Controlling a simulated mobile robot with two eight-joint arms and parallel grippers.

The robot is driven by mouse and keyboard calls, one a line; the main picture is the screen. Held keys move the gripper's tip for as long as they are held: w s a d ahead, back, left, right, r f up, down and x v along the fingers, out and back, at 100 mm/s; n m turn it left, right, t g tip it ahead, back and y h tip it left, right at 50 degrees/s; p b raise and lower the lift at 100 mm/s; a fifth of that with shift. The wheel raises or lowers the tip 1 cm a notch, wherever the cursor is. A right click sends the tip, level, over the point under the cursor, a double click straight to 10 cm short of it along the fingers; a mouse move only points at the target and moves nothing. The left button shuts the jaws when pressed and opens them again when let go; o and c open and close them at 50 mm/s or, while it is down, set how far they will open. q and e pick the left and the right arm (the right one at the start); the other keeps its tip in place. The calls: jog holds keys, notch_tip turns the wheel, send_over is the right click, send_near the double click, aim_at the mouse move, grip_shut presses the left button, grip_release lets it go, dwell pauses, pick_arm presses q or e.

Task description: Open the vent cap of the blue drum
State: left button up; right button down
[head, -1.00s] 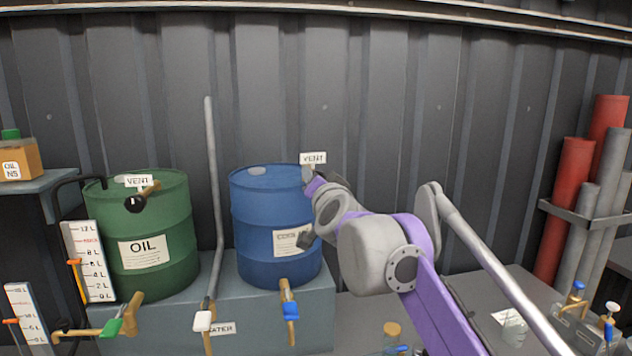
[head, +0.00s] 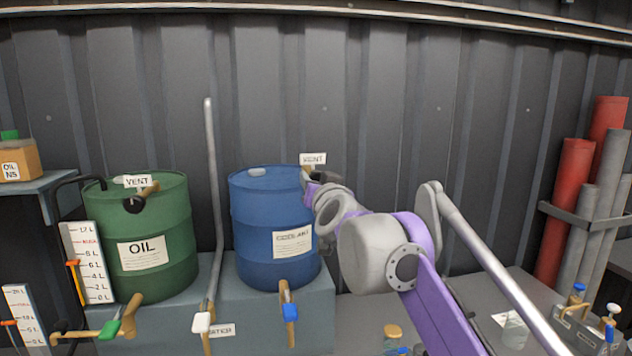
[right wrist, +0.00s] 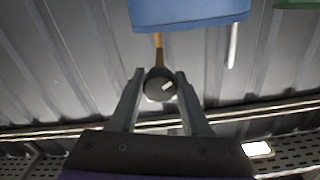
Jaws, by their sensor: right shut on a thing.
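The blue drum (head: 265,225) stands on a grey-blue bench beside the green drum. A white VENT tag (head: 313,159) shows above its right rim, and a bit of brass vent pipe (head: 307,171) shows below the tag. In the right wrist view, the drum (right wrist: 190,12) is at the top, with the brass pipe (right wrist: 158,42) running from it to the round dark vent cap (right wrist: 160,85), which has a pale mark. My right gripper (right wrist: 160,77) is shut on this cap, one finger on each side. In the head view my wrist mostly hides the cap. My left gripper is not in view.
The green oil drum (head: 150,235) has its own vent and tap at left. A thin grey upright pipe (head: 212,180) stands between the drums. A blue-handled tap (head: 289,310) sticks out below the blue drum. Red cylinders (head: 567,205) stand far right. A corrugated wall is behind.

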jog(key=shift+c, duration=1.8)
grip_release()
jog(key=shift+s, duration=0.1)
jog(key=s+d+b, duration=0.2)
jog(key=s, duration=0.8)
jog(key=shift+s, duration=0.2)
